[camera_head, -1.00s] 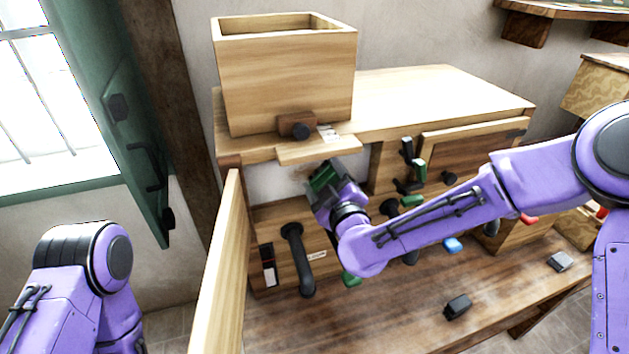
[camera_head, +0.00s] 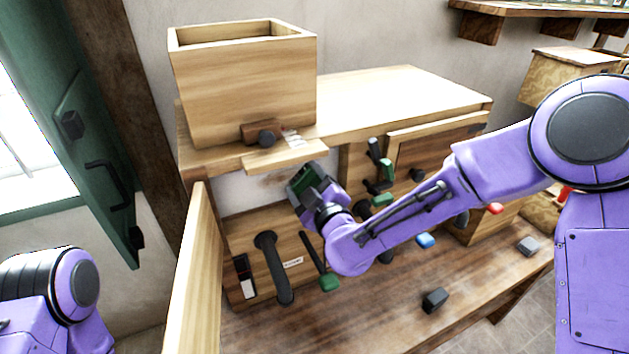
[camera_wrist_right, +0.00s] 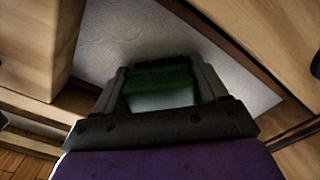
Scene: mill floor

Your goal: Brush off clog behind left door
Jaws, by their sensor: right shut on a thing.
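The left door (camera_head: 201,270) is a pale wooden panel, swung open toward me on the cabinet's left. Behind it is an opening with a pale back wall (camera_head: 245,190). My right gripper (camera_head: 308,180) is at the right part of this opening, just under a small wooden ledge (camera_head: 277,156). It is shut on a dark green block, seemingly the brush (camera_wrist_right: 160,76), which lies between the fingers in the right wrist view. I cannot make out the clog. Of my left arm only upper links show; its gripper is out of view.
A dark curved handle (camera_head: 273,268) and a green-tipped lever (camera_head: 328,281) stand below the opening. An open wooden hopper (camera_head: 243,90) sits on top. Several coloured levers are behind my right arm. A dark block (camera_head: 434,300) lies on the bench (camera_head: 380,315).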

